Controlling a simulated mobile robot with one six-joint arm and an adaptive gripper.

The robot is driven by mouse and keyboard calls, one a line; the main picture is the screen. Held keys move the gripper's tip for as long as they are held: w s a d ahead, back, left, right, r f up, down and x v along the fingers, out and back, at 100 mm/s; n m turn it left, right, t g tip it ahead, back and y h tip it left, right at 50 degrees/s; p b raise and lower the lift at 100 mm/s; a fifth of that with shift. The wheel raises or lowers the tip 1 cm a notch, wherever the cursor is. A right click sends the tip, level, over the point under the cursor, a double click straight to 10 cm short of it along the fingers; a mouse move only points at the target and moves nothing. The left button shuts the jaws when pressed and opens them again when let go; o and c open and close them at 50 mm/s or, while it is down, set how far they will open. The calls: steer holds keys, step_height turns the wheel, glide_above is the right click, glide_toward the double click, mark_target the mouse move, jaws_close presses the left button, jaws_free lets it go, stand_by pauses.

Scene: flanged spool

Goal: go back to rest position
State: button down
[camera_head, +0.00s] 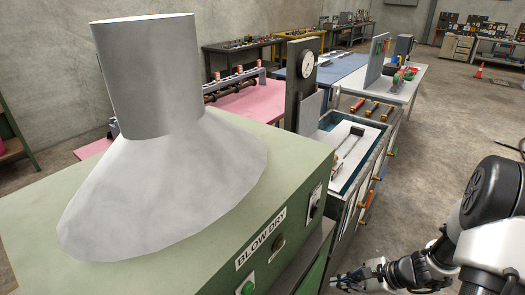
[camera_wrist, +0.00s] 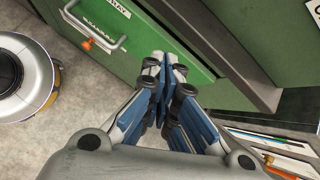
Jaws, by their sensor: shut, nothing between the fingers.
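My gripper (camera_head: 352,280) shows at the lower right of the head view, with my white and black arm behind it. It is low over the grey floor, to the right of the green blow-dry cabinet (camera_head: 100,215). In the wrist view my gripper (camera_wrist: 166,68) has its fingers together and nothing between them. It is in front of a green drawer front (camera_wrist: 120,35) with a metal handle and an orange knob. I cannot tell whether the fingertips touch the drawer front. No flanged spool can be made out.
A grey hood (camera_head: 165,150) stands on the cabinet. Behind it are a blue-lined tank (camera_head: 348,150) with a gauge post (camera_head: 303,85), a pink table (camera_head: 255,102) and a white table (camera_head: 405,85). Open floor (camera_head: 440,130) lies to the right, with an orange cone (camera_head: 479,71) far back.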

steer(key=s+a+r+n+g+h, duration=0.1)
steer(key=s+a+r+n, duration=0.3)
steer(key=r, duration=0.5)
steer(key=s+a+r+n+g+h, duration=0.1)
steer(key=s+a+r+n, duration=0.2)
steer(key=a+r+n, duration=0.45)
steer(key=s+d+r+n+t+h, duration=0.2)
steer(key=s+r+n+h, duration=0.3)
steer(key=s+r+n, duration=0.3)
steer(key=s+r, duration=0.2)
steer(key=s, duration=0.2)
steer(key=shift+s+d+r+t, duration=0.25)
steer(key=shift+d+r+t, duration=0.05)
steer(key=shift+r, duration=0.05)
